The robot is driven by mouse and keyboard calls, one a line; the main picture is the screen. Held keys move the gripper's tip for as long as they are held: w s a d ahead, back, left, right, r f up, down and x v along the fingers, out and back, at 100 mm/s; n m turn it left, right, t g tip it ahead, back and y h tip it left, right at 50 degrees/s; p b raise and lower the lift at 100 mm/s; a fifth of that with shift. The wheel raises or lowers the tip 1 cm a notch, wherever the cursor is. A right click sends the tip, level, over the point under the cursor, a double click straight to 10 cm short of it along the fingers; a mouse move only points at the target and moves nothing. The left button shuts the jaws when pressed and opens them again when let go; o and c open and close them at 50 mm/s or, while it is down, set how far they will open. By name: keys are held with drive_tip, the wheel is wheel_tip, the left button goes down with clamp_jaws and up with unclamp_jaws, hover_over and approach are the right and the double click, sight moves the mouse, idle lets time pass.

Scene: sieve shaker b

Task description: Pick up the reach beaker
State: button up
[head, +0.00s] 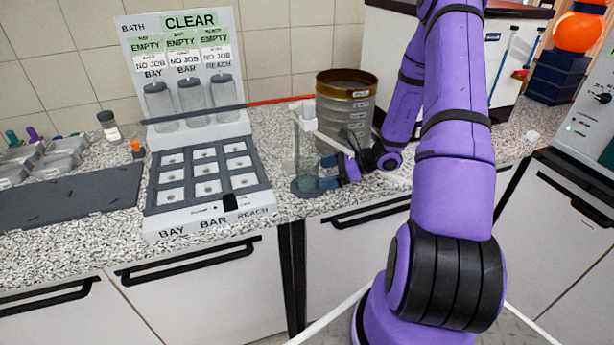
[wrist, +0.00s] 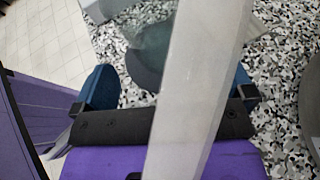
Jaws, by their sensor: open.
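A clear glass vessel (head: 306,155) stands on a dark round base (head: 305,188) on the speckled counter; I cannot read a label on it. My gripper (head: 327,172) is low at its right side, blue fingers open and pointing at it. In the wrist view the fingers of my gripper (wrist: 170,78) are apart, and a grey-green glassy shape (wrist: 150,45) lies just beyond and between them. A pale bar (wrist: 195,90) crosses that view and hides part of the gap. Three grey clear cylinders stand in the labelled rack; the rightmost (head: 224,93) is under the word REACH.
The sloped rack (head: 150,190) stands left of the vessel. A white-headed fixture (head: 303,106) is above the vessel, and a thin white bar passes beside it. A brass-rimmed sieve stack (head: 345,105) stands close behind my gripper. The counter's front edge is near.

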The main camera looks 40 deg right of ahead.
sight(311, 176)
drive_tip(key=x, duration=0.5)
drive_tip(key=shift+a+r, duration=0.1)
drive_tip(key=c, duration=1.1)
drive_tip(key=shift+c, duration=0.2)
drive_tip(key=shift+r, duration=0.2)
